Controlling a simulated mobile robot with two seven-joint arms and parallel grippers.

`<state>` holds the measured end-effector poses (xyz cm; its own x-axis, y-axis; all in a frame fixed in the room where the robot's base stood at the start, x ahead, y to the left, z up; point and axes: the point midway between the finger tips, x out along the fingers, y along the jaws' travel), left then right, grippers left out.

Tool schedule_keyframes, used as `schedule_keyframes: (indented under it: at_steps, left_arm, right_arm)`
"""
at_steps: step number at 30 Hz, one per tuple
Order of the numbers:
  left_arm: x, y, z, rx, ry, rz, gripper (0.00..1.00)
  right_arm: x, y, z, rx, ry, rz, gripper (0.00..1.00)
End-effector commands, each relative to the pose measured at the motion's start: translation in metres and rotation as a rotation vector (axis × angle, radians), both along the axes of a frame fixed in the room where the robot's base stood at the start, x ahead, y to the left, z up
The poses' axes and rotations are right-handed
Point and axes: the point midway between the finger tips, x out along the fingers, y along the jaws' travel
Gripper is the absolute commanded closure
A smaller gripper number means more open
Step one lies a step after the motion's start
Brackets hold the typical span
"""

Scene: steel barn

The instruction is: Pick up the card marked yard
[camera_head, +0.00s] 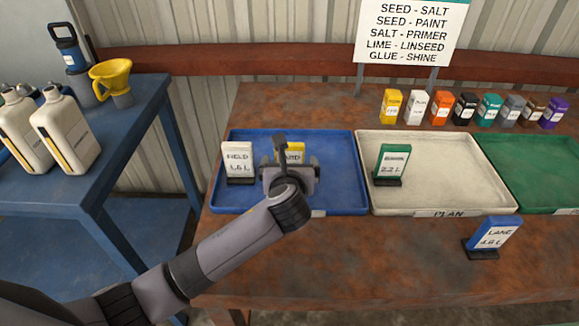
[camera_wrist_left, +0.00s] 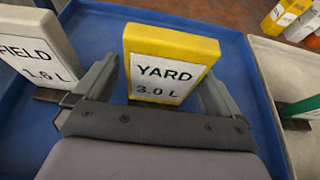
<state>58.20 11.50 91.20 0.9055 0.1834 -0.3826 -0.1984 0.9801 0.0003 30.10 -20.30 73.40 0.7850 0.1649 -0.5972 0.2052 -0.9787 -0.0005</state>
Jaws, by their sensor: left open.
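The yard card is yellow with a white face reading YARD 3.0 L. It stands upright in the blue tray (camera_head: 340,170), and its yellow top (camera_head: 296,147) shows behind my left gripper in the head view. In the left wrist view the yard card (camera_wrist_left: 168,68) stands between the two fingers, with a gap to the right finger. My left gripper (camera_head: 289,172) is open around or just in front of the card; contact cannot be told. The card's lower part is hidden by the gripper. My right gripper is not in view.
A white FIELD card (camera_head: 237,160) stands close left of the gripper. A cream tray (camera_head: 440,199) holds a green card (camera_head: 393,163). A blue LANE card (camera_head: 494,234) stands on the rusty table (camera_head: 370,262). Several small coloured boxes line the back. A sign (camera_head: 412,30) stands behind.

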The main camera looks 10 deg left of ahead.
Motion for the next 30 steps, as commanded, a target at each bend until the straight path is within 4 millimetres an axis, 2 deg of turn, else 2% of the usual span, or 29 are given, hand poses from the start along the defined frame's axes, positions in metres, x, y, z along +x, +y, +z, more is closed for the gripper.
schedule_keyframes:
  at_steps: [7,8,12,13,23,30]
  left_arm:
    - [0.002,0.0,-0.001,-0.001,0.001,0.0,0.02]
    - [0.002,0.0,-0.001,-0.001,0.001,0.0,0.05]
    - [0.002,0.0,-0.001,-0.001,0.0,0.0,0.51]
    - [0.002,0.0,-0.001,0.0,0.0,0.0,0.59]
    - [0.002,0.0,0.001,-0.001,-0.001,0.0,0.6]
    - [0.002,0.0,0.024,-0.002,-0.006,0.0,0.6]
  right_arm:
    - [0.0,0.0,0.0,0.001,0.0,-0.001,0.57]
    - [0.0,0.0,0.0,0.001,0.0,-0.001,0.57]
    - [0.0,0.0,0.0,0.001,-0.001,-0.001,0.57]
    - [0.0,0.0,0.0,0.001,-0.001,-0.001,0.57]
    - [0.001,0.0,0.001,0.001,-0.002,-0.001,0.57]
    - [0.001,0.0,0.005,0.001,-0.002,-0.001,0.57]
